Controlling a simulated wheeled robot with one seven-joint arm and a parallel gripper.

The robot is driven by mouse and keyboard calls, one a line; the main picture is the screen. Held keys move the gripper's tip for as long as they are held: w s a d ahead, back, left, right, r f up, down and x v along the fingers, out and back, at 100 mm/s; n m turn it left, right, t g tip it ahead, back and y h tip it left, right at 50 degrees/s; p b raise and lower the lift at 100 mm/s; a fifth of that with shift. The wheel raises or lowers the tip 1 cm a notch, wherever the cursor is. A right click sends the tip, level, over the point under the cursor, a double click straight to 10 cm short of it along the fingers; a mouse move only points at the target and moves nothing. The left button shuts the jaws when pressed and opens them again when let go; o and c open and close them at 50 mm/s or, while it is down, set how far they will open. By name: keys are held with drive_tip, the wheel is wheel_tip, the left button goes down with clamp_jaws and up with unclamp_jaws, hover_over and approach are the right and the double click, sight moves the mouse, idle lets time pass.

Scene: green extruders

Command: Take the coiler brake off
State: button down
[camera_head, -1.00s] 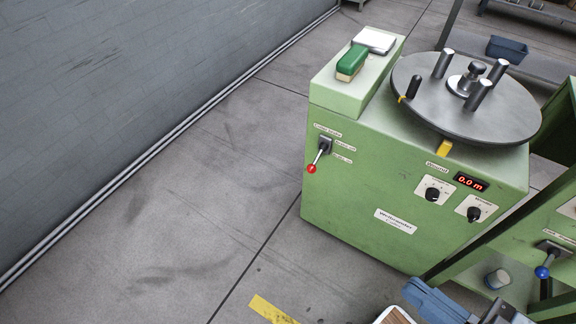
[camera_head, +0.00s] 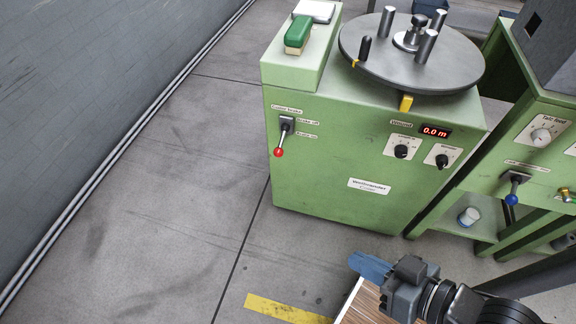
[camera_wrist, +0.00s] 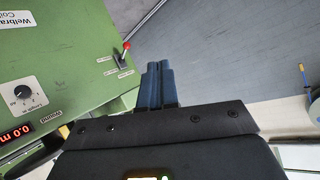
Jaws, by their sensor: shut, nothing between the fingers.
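The coiler brake lever (camera_head: 281,139) has a red ball knob and sits on the upper left of the green coiler's front. It points down, towards the lower label, which seems to read "Brake on"; the "Brake off" label is above. In the wrist view the lever (camera_wrist: 124,54) shows left of and beyond my fingertips, apart from them. My gripper (camera_head: 370,267) is at the lower right of the head view, in front of the coiler and away from the lever. Its blue fingers (camera_wrist: 158,80) are shut together and empty.
The coiler's round plate (camera_head: 410,55) with upright pins is on top, beside a green-handled brush (camera_head: 298,34). Another green machine (camera_head: 540,150) with a blue-knobbed lever (camera_head: 514,188) stands at right. Floor left of the coiler is clear up to the grey wall (camera_head: 90,80).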

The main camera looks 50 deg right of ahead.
sight(282, 141)
drive_tip(key=w+f+m+g+y+b, duration=0.1)
drive_tip(key=w+f+m+b, duration=0.15)
drive_tip(key=f, duration=0.65)
drive_tip(key=w+f+m+g+y+b, duration=0.15)
drive_tip(key=f+m, duration=0.25)
drive_tip(key=f, duration=0.6)
drive_tip(key=w+f+m+g+b, duration=0.1)
drive_tip(key=w+f+m+b, duration=0.15)
drive_tip(key=f, duration=0.65)
drive_tip(key=w+d+f+m+t+y+b, duration=0.2)
drive_tip(key=w+f+m+y+b, duration=0.2)
drive_tip(key=w+f+m+b, duration=0.35)
drive_tip(key=w+d+m+t+y+b, duration=0.3)
drive_tip(key=w+d+m+t+b, duration=0.15)
drive_tip(key=w+d, duration=0.45)
drive_tip(key=w+d+r+m+t+y+b, duration=0.1)
drive_tip(key=w+d+r+t+y+b, duration=0.1)
drive_tip(key=d+r+t+b, duration=0.3)
drive_tip(key=d+r+t+y, duration=0.1)
drive_tip(key=d+r, duration=0.3)
drive_tip(key=d, duration=0.6)
drive_tip(key=shift+d+m+t, duration=0.3)
drive_tip(key=shift+m+t, duration=0.1)
drive_tip(key=shift+w+a+r, duration=0.1)
drive_tip(key=shift+w+r, duration=0.05)
drive_tip(key=x, duration=0.9)
drive_tip(key=shift+w+r, duration=0.2)
drive_tip(key=shift+w, duration=0.1)
